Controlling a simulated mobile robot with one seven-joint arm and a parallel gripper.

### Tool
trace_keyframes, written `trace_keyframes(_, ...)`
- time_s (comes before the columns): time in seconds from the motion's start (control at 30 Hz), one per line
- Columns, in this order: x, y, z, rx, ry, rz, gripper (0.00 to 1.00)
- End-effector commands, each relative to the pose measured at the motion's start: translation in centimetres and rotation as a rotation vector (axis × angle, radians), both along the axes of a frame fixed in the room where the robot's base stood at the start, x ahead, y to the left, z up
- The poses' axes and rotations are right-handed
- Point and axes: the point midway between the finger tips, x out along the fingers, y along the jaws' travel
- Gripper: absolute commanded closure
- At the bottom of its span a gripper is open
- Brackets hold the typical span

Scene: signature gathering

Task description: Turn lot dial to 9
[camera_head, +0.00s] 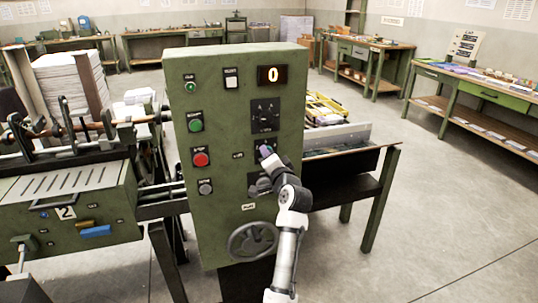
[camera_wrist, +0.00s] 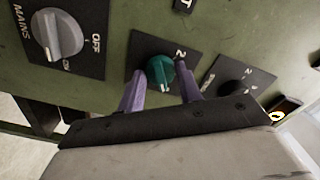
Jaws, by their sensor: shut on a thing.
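The teal-green dial knob (camera_wrist: 158,70) sits on a dark plate on the green control cabinet (camera_head: 225,120). A "2" shows by the plate's edge in the wrist view; the rest of the scale is hidden or unclear. My gripper (camera_wrist: 161,84) has its two purple fingers on either side of the knob and is shut on it. In the head view, my gripper (camera_head: 266,152) meets the cabinet's front at mid-height, hiding most of the dial there. The lit display (camera_head: 272,75) at the cabinet's top reads 0.
A grey MAINS knob (camera_wrist: 58,35) is close by in the wrist view, with another dark plate (camera_wrist: 237,78) on the other side. Red (camera_head: 201,159) and green (camera_head: 196,122) buttons are on the cabinet's left. A handwheel (camera_head: 253,241) is below. Open floor lies to the right.

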Motion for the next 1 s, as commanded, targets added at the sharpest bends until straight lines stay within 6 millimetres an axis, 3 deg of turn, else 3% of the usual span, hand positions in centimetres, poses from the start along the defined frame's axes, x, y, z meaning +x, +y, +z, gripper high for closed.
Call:
trace_keyframes(0.6,0.0,0.02,-0.06,0.039,0.014,0.0,0.88)
trace_keyframes(0.63,0.0,0.02,-0.07,0.039,0.014,0.0,0.61)
trace_keyframes(0.77,-0.01,0.02,-0.05,0.038,0.014,0.0,0.44)
trace_keyframes(1.0,0.0,0.01,-0.02,0.037,0.012,0.0,0.44)
